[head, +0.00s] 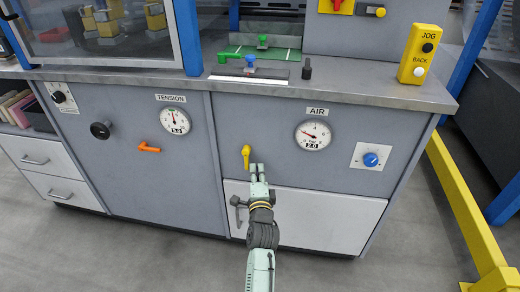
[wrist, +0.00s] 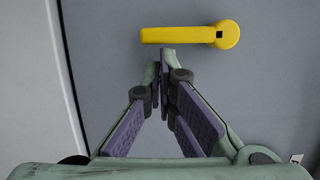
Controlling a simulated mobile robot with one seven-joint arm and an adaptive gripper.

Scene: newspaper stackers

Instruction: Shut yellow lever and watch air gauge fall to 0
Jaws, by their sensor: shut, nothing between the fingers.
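The yellow lever (head: 246,157) is on the grey cabinet front, left of and below the air gauge. In the head view its handle points up and down. In the wrist view the yellow lever (wrist: 190,35) lies across the top, with its round hub at the right. My gripper (head: 257,168) is shut and empty, its fingertips close to the lever. In the wrist view my gripper's fingertips (wrist: 166,55) end just below the handle; I cannot tell if they touch it. The air gauge (head: 313,135) has a red needle pointing to the upper left, and its small window reads 2.0.
The tension gauge (head: 173,121) and an orange lever (head: 149,148) are to the left. A blue knob (head: 370,160) is right of the air gauge. A white drawer front (head: 320,218) with a grey handle (head: 237,212) is below. The counter edge (head: 300,92) juts out above.

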